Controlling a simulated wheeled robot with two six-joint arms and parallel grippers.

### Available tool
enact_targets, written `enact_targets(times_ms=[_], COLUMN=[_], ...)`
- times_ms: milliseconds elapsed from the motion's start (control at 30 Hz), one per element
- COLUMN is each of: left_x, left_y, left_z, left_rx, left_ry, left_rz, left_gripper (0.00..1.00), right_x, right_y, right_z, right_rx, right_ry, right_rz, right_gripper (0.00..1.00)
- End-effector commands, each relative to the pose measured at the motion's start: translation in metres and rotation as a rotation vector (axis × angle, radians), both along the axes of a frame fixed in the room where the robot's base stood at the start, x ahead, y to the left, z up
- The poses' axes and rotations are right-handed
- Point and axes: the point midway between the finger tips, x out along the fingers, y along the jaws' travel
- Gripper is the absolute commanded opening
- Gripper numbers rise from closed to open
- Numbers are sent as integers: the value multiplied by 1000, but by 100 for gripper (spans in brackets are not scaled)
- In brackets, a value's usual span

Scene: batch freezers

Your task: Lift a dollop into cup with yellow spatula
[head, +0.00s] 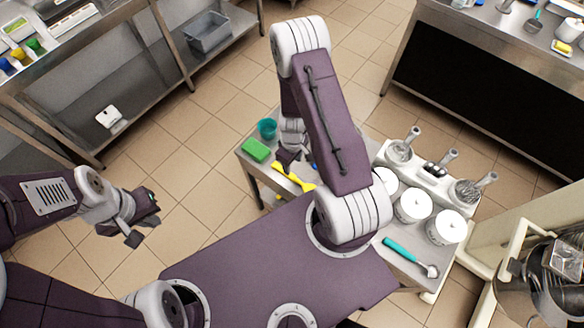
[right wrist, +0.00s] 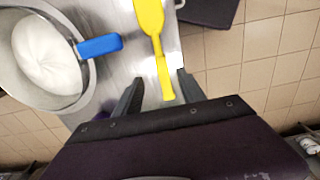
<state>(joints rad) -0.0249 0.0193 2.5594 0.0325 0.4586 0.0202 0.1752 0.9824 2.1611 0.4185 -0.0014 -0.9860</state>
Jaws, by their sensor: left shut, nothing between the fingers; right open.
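The yellow spatula (head: 292,178) lies on the small metal cart, partly covered by my right arm in the head view. In the right wrist view the yellow spatula (right wrist: 158,55) points its handle toward my right gripper (right wrist: 158,88), which is open; the handle end shows between the two fingers, not gripped. A metal pot (right wrist: 88,78) with a blue handle holds smooth white cream (right wrist: 45,50), left of the spatula. A teal cup (head: 266,127) stands at the cart's far left corner. My left gripper (head: 145,220) is shut and empty, away from the cart.
A green sponge (head: 256,150) lies near the cup. White lidded tubs (head: 411,207), a teal-handled scoop (head: 405,254) and a rack of metal utensils (head: 435,172) are on the cart's right side. Steel counters stand at left and upper right. Tiled floor (head: 190,140) is open between them.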

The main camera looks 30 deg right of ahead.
Motion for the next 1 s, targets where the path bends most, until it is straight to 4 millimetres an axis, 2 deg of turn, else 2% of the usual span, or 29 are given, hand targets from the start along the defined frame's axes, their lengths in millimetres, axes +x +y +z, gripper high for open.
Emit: enact_targets(times_ms=[167,333,500,700,800,1000], left_x=[-1,-1,0,-1,-1,0], left_y=[0,0,0,0,0,0], left_z=[-15,-43,-47,-82,-88,-86], left_rx=[0,0,0,0,0,0], left_ry=[1,1,1,1,1,0], left_rz=[0,0,0,0,0,0], left_gripper=[0,0,0,0,0,0], right_x=[0,0,1,4,4,4], right_y=[0,0,1,2,2,2], right_z=[-14,-43,-48,-89,-95,-92], right_rx=[0,0,0,0,0,0], right_ry=[0,-1,-1,0,-1,-1], right_rz=[-1,-1,0,0,0,0], right_gripper=[47,47,47,47,47,47])
